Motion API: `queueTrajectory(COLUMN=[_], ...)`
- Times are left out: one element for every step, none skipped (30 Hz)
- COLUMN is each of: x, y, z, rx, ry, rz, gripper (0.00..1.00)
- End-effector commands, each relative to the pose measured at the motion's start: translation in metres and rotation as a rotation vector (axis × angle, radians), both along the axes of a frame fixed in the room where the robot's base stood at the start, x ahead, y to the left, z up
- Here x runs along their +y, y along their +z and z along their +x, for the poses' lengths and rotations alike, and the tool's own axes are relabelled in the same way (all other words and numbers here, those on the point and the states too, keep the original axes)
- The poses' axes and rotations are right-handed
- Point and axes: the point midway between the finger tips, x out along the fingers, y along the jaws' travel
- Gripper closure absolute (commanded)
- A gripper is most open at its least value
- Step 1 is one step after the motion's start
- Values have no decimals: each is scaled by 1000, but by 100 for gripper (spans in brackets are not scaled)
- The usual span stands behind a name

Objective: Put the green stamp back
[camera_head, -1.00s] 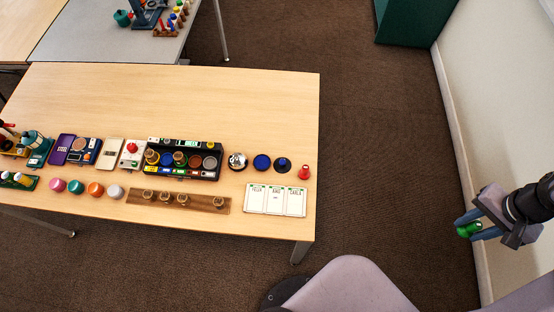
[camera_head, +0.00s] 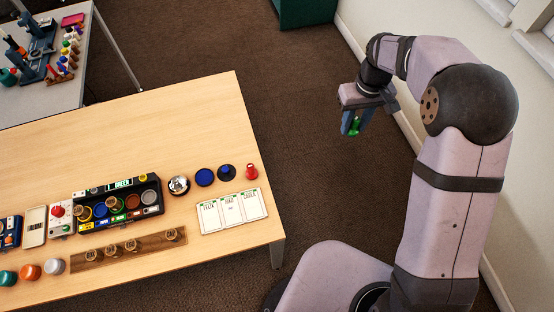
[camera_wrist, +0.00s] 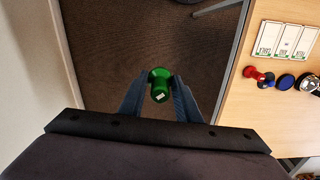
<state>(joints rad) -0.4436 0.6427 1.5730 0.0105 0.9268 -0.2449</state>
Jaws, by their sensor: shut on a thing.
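My gripper (camera_head: 353,122) is shut on the green stamp (camera_head: 355,127). It holds the stamp over the floor, right of the table and clear of it. The stamp also shows in the wrist view (camera_wrist: 160,86) between the two blue-grey fingers (camera_wrist: 160,95). On the table, a black case (camera_head: 118,205) holds several round coloured pads and a display reading GREEN. Wooden-handled stamps stand in a wooden rack (camera_head: 130,249) in front of the case. Part of the green stamp is hidden by the fingers in the head view.
Coloured round pots (camera_head: 30,272) line the front. The table's (camera_head: 190,110) back part is bare. A wall runs along the right.

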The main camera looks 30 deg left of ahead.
Motion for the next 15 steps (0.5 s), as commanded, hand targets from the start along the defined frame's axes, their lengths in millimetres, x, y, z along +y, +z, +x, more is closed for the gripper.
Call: queueTrajectory(x=[28,42,60,74,88,107,120,133,150,163,174,189,199,209,220], y=[-15,-18,-23,-26,-30,-34,-37,-40,-45,-48,-51,-54,-57,-59,-62], z=[-2,-4,-8,-11,-15,-21,-26,-31,-39,-45,-52,-60,-67,-73,-82], rx=[-1,-1,0,-2,-1,-1,0,-1,0,-1,-1,-2,0,-2,-2], ry=[76,118,175,215,257,311,353,393,446,484,521,569,602,635,674], rz=[1,1,0,1,1,1,0,1,0,0,0,0,0,0,-1], gripper=[84,84,84,84,84,84,84,84,84,84,84,84,84,84,84])
